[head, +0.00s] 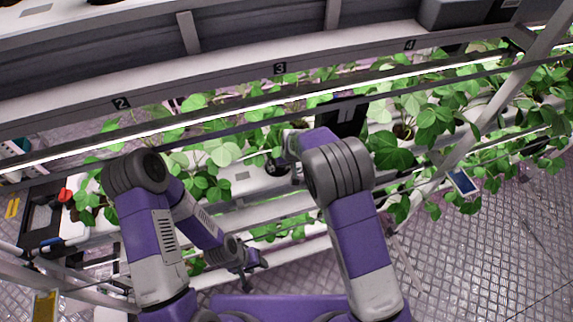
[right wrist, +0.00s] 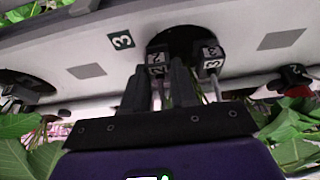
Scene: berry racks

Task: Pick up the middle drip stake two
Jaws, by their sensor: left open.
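Drip stake two (right wrist: 158,62), a dark block with a white "2", stands at the dark round pot opening (right wrist: 182,42) beside the label "3". My right gripper (right wrist: 158,75) has its two dark fingers apart, one on each side of this stake, with its thin shaft showing between them. I see no clear contact. Drip stake three (right wrist: 210,60) stands just right of the right finger. In the head view the right fingertips are hidden by the wrist and leaves. My left gripper (head: 250,272) is open and empty, low in front of the rack.
The white gutter (head: 245,186) carries leafy plants (head: 205,160) on both sides of the number 3 spot. A light bar (head: 230,115) runs above it. Another dark stake (right wrist: 293,75) stands at the right wrist view's right. A slanted white post (head: 500,90) is at the right.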

